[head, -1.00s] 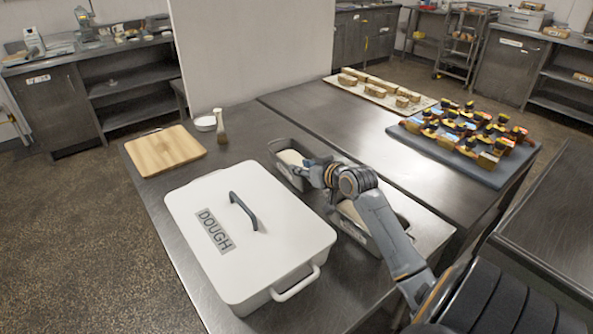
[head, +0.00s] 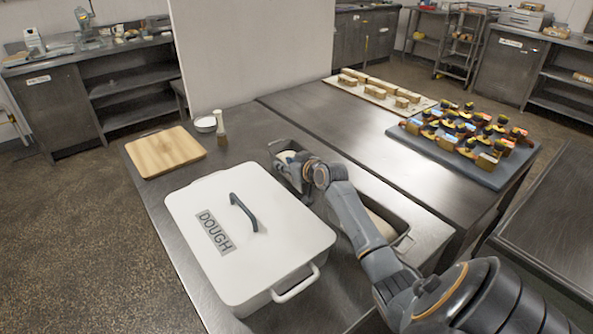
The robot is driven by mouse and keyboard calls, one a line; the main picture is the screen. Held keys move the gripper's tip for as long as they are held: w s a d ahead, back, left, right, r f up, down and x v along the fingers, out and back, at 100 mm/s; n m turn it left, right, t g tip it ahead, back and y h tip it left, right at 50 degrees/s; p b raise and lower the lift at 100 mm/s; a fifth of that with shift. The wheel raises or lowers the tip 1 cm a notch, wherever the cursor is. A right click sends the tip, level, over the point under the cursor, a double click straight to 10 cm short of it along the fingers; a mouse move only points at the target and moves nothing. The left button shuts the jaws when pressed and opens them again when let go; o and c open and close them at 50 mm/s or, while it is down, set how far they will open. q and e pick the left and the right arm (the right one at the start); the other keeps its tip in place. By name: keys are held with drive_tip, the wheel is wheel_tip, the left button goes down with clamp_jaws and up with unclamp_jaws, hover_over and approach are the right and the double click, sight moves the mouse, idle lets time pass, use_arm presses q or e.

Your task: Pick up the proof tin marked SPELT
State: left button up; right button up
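Two grey metal proof tins with pale dough stand on the steel table, right of the white DOUGH box. The far tin (head: 279,146) is partly covered by my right gripper (head: 297,174). The near tin (head: 402,238) is partly hidden behind my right forearm. I cannot read a SPELT mark on either tin. My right gripper is low at the far tin's near end. Its fingers blend with the tin, so I cannot tell whether they are open, shut or touching it. My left gripper is out of view.
The white lidded DOUGH box (head: 275,208) stands close left of the tins. Trays of baked pieces are on the right table. Bare steel lies behind the tins.

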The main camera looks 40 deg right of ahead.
clamp_jaws()
drive_tip(key=shift+r, duration=0.1)
idle(0.3)
